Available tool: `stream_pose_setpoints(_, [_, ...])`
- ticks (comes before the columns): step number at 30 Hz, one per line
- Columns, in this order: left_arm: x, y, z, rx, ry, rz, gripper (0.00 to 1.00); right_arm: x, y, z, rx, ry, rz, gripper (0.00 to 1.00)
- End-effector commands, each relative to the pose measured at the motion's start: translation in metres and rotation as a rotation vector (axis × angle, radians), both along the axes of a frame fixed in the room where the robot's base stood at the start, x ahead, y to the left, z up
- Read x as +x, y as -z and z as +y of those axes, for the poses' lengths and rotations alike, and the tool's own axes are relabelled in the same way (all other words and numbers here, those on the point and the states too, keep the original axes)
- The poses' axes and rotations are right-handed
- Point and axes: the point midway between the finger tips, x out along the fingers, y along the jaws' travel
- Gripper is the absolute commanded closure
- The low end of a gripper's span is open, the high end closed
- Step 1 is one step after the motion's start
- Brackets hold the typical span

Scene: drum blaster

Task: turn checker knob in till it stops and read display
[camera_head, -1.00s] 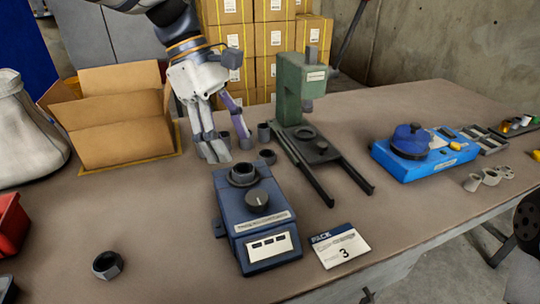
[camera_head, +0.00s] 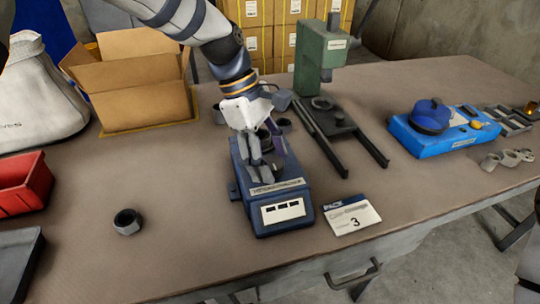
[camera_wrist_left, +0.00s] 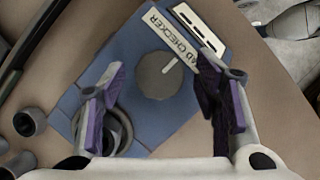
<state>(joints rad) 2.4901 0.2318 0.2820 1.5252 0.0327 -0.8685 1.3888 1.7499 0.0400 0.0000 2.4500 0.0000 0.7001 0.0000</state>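The dark blue checker (camera_head: 243,188) stands on the table, with a white display panel (camera_head: 284,211) on its sloped front. Three dark windows show on the panel, but no reading is legible. My left gripper (camera_head: 265,163) is over the checker's top and hides the knob in the head view. In the left wrist view the round grey knob (camera_wrist_left: 160,74) with a white pointer line lies between and beyond the open fingers (camera_wrist_left: 158,112). No finger visibly touches the knob. The checker's round socket (camera_wrist_left: 118,132) is partly behind one finger.
A green press (camera_head: 312,68) with two dark rails stands behind and right. A dark nut-like ring (camera_head: 127,221) lies front left. A blue device (camera_head: 408,135) is farther right. The table's front centre is clear.

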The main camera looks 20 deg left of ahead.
Motion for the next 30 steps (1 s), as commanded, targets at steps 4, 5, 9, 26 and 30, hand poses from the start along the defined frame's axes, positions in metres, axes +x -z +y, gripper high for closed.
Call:
stream_pose_setpoints(4, [0.0, 0.0, 0.0, 0.0, 0.0, 0.0, 0.77, 0.0, 0.0, 0.0, 0.0, 0.0, 0.0, 0.6])
stream_pose_setpoints(5, [0.0, 0.0, 0.0, 0.0, 0.0, 0.0, 0.84, 0.0, 0.0, 0.0, 0.0, 0.0, 0.0, 0.6])
stream_pose_setpoints(9, [0.0, 0.0, 0.0, 0.0, 0.0, 0.001, 0.91, 0.0, 0.0, 0.0, 0.0, 0.0, 0.0, 0.6])
stream_pose_setpoints(26, [0.002, 0.002, 0.0, 0.001, 0.257, 0.005, 0.91, -0.007, 0.007, 0.0, 0.0, 0.0, 0.025, 0.6])
stream_pose_setpoints(30, [0.003, 0.003, -0.001, 0.0, 0.392, 0.005, 0.91, -0.01, 0.01, 0.0, 0.0, 0.0, 0.037, 0.6])
